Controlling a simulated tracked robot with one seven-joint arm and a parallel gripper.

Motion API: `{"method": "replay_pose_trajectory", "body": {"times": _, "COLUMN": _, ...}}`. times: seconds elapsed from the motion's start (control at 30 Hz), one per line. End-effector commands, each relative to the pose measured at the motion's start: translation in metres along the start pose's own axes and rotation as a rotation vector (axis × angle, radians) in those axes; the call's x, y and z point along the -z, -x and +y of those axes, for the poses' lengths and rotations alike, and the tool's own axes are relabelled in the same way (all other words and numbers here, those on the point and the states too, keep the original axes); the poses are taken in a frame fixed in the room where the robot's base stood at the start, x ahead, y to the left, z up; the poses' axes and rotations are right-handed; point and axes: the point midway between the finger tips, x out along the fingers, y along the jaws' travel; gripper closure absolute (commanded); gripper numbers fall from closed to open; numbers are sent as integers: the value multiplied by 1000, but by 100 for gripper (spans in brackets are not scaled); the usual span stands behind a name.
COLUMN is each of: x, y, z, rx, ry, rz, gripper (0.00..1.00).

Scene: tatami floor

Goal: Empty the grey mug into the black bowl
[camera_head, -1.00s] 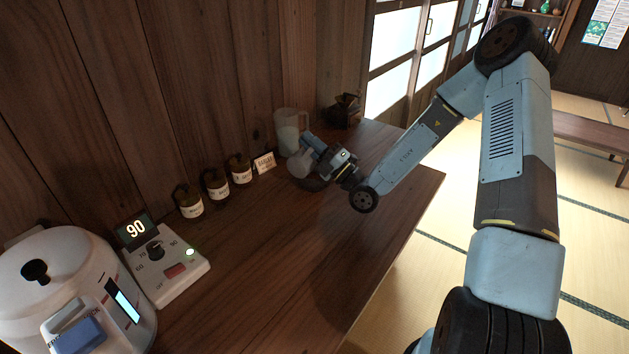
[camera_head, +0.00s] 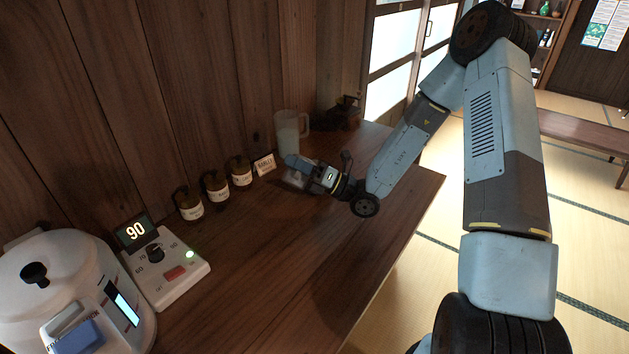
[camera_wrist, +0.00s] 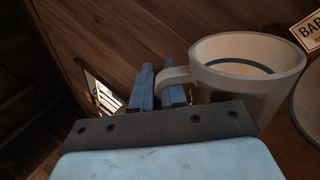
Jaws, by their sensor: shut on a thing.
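My gripper (camera_head: 299,164) is low over the far part of the counter. In the wrist view my gripper (camera_wrist: 160,92) is shut on the handle of the grey mug (camera_wrist: 230,87). The mug's mouth shows, with a dark blue ring inside; I cannot tell what it holds. In the head view the grey mug (camera_head: 294,179) is a pale patch mostly hidden behind my gripper. I cannot clearly pick out the black bowl in the head view. A curved rim cut off at the wrist view's right edge may be the bowl, but I cannot tell.
A clear pitcher (camera_head: 291,131) with pale contents stands just behind my gripper. A barley sign (camera_head: 264,165) and three labelled jars (camera_head: 215,188) line the wall. A control box (camera_head: 165,267) and white cooker (camera_head: 70,290) are at the near left. The counter's right front is clear.

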Motion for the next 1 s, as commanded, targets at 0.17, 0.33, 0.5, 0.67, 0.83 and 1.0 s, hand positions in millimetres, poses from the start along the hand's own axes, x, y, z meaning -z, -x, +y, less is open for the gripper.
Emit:
{"method": "replay_pose_trajectory", "body": {"times": 0.17, "x": 11, "y": -2, "z": 4, "rx": -2, "ry": 155, "rz": 90, "gripper": 100}}
{"method": "replay_pose_trajectory", "body": {"times": 0.33, "x": 29, "y": -1, "z": 2, "rx": -3, "ry": 270, "rz": 158, "gripper": 100}}
{"method": "replay_pose_trajectory", "body": {"times": 0.5, "x": 48, "y": 0, "z": 0, "rx": -1, "ry": 368, "rz": 213, "gripper": 100}}
{"method": "replay_pose_trajectory", "body": {"times": 0.67, "x": 63, "y": 5, "z": -9, "rx": -1, "ry": 413, "rz": 239, "gripper": 100}}
{"method": "replay_pose_trajectory", "body": {"times": 0.83, "x": 79, "y": 10, "z": -18, "rx": -1, "ry": 464, "rz": 268, "gripper": 100}}
{"method": "replay_pose_trajectory", "body": {"times": 1.0, "x": 96, "y": 12, "z": -22, "rx": -2, "ry": 550, "rz": 318, "gripper": 100}}
